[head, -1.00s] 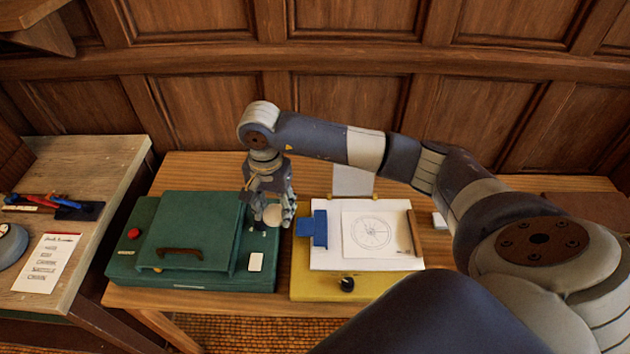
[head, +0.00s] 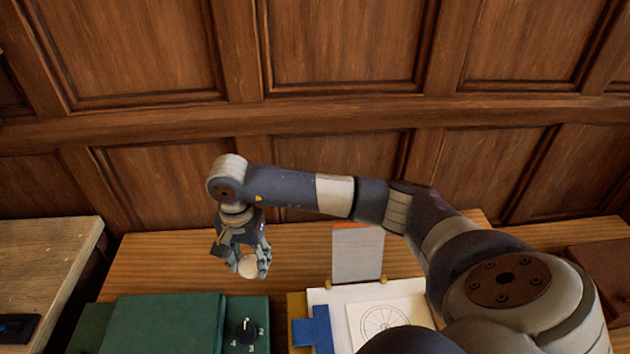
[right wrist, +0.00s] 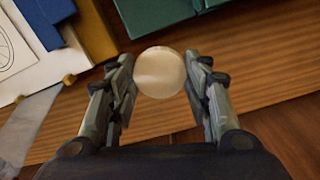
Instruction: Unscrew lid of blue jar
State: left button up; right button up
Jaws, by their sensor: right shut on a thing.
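My right gripper (head: 245,262) is shut on a round cream disc-like thing (head: 250,268), held at its fingertips. The disc also shows between the two fingers in the right wrist view (right wrist: 160,72). I cannot tell from these frames whether it is the jar's lid. The gripper is over the wooden table, behind the green case, with its fingers pointing down. No blue jar shows in either view now. My left gripper is not in view.
A green case (head: 165,322) with a black dial (head: 246,331) is at the front left. A yellow board (head: 298,305) with white paper and a blue clip (head: 322,328) lies to its right. Bare table (head: 170,262) lies behind the case. A panelled wall (head: 340,50) rises behind.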

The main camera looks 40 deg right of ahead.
aim_at(249, 261)
jog(key=f, duration=0.1)
jog(key=f+b, duration=0.2)
jog(key=shift+w+d+f, duration=0.1)
jog(key=shift+w+f, duration=0.1)
jog(key=shift+w, duration=0.1)
jog(key=shift+w+d+f+b, duration=0.1)
jog(key=shift+w+f+b, duration=0.1)
jog(key=shift+b, duration=0.2)
jog(key=shift+f, duration=0.2)
notch_tip(249, 261, down, 8)
jog(key=p, duration=0.2)
jog(key=shift+s+f+p, duration=0.1)
jog(key=shift+s+p, duration=0.05)
jog(key=shift+p, duration=0.25)
jog(key=shift+f, duration=0.6)
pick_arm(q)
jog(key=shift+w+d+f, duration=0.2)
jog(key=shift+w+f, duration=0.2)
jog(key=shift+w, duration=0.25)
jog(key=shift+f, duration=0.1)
pick_arm(e)
jog(key=shift+f, duration=0.1)
jog(key=o, duration=1.2)
